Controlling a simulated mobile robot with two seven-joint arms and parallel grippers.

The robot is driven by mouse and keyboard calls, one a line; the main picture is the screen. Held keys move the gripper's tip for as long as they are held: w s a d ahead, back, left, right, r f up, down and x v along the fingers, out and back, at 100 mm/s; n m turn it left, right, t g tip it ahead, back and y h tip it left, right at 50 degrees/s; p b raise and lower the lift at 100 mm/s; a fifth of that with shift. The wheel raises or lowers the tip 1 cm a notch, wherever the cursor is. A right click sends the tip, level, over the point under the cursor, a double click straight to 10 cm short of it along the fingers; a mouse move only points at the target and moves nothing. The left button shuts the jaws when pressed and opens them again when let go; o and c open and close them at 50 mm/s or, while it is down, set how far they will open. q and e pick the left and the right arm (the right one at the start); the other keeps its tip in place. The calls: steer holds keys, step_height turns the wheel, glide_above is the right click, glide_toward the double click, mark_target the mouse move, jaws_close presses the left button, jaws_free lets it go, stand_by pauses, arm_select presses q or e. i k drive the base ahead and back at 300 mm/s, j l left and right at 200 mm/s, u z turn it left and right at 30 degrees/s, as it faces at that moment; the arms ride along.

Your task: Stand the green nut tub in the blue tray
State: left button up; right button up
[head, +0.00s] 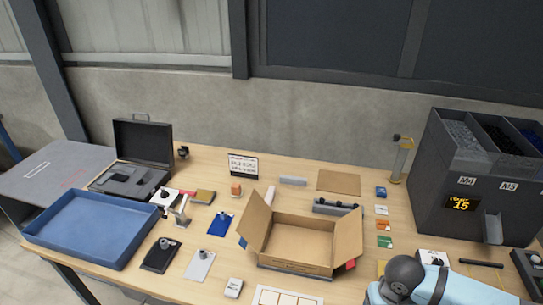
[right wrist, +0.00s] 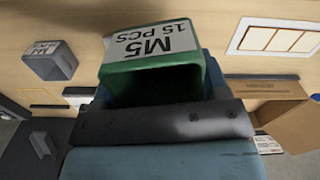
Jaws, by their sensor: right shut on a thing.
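The green nut tub (right wrist: 125,77), with a white label reading "M5 15 PCS", shows in the right wrist view. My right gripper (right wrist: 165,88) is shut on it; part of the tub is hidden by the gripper. The tub does not show in the head view, where only part of my right arm comes in at the lower right. The blue tray (head: 112,258) lies at the left end of the table in the head view, and its visible floor is empty. My left gripper is in neither view.
An open cardboard box (head: 296,238) stands mid-table. A dark open case (head: 143,143) is behind the tray. Dark blocks, cards and a small grey tub (head: 234,287) lie between tray and box. A large grey dispenser (head: 450,190) stands at the right.

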mark_target(94, 229)
steer(key=j+z, duration=0.35)
steer(key=j, duration=3.3)
steer(key=i+j, duration=0.1)
steer(key=j, duration=0.25)
steer(key=i+j, duration=0.1)
steer(key=j, duration=0.2)
steer(key=i+j, duration=0.1)
steer(key=j, duration=0.25)
steer(key=i+j, duration=0.1)
steer(key=j, duration=0.25)
steer(key=z, duration=0.05)
